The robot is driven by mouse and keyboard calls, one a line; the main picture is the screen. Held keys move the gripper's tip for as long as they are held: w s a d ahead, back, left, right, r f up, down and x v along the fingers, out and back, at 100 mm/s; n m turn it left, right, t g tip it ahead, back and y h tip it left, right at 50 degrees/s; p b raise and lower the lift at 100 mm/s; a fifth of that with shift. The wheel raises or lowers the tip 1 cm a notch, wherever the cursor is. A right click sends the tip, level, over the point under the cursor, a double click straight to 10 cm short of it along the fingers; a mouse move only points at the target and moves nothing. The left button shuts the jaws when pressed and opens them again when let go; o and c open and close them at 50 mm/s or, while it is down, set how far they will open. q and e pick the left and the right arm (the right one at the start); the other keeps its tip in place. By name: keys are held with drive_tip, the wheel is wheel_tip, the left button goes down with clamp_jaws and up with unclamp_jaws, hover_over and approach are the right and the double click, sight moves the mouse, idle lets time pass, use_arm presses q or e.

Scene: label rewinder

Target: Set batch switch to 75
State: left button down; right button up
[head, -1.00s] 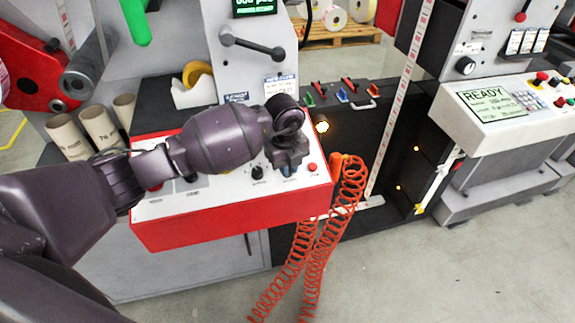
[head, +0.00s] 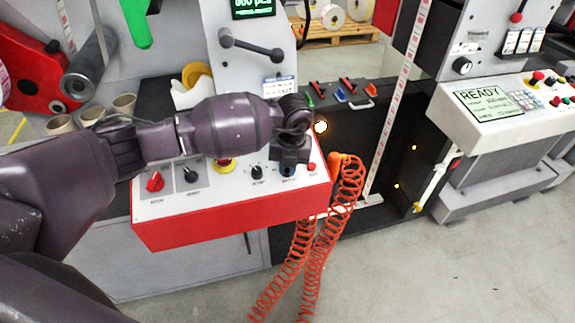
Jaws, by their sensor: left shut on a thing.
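The red and white control box (head: 230,222) stands in the middle, with a row of switches on its sloping white top. My left gripper (head: 287,172) points down at the right part of this top and is shut on a switch, which I take to be the batch switch. My gripper hides most of that switch, so its pointer and setting cannot be read. The label below it is too small to read. My right gripper is not in view.
Beside it are a black knob (head: 257,173) and a red button (head: 311,167). A yellow-ringed button (head: 223,166), another black knob (head: 190,175) and a red knob (head: 154,182) lie further left. Orange coiled hose (head: 348,185) hangs at the box's right end.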

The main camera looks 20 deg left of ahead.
use_arm(q)
drive_tip(key=shift+s+f, duration=0.15)
drive_tip(key=shift+f, duration=0.1)
drive_tip(key=c, duration=1.1)
unclamp_jaws()
drive_tip(key=shift+c, duration=0.2)
drive_tip(key=shift+r, duration=0.4)
wheel_tip(320, 180, up, 10)
drive_tip(key=p, duration=0.1)
drive_tip(key=shift+w+d, duration=0.2)
drive_tip(key=shift+d, duration=0.25)
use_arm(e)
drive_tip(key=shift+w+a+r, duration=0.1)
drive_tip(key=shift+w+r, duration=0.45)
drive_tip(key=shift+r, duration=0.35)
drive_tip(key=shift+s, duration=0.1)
